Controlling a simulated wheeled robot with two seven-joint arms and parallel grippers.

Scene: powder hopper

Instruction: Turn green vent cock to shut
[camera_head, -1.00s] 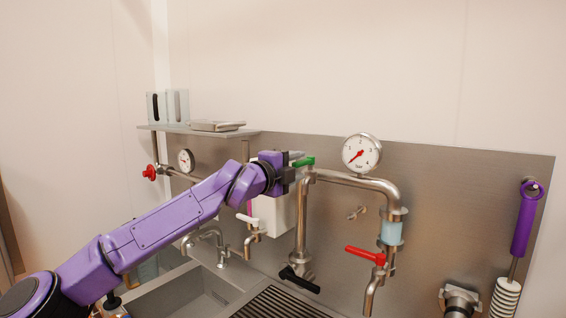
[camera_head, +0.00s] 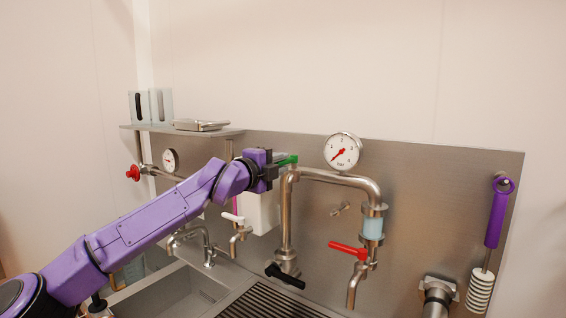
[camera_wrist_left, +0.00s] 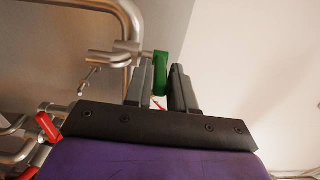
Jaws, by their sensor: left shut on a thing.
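The green vent cock handle (camera_head: 291,160) sits at the top of the upright steel pipe, at its bend. My left gripper (camera_head: 281,155) reaches it from the left and is shut on it. In the left wrist view the green handle (camera_wrist_left: 161,72) stands between the two dark fingers of my left gripper (camera_wrist_left: 166,78). My right gripper is not in view.
A red-handled tap (camera_head: 348,250), a black lever (camera_head: 284,275) and a white-handled tap (camera_head: 233,218) are lower down. A shelf (camera_head: 180,131) is at the left, a purple-handled brush (camera_head: 497,215) at the right.

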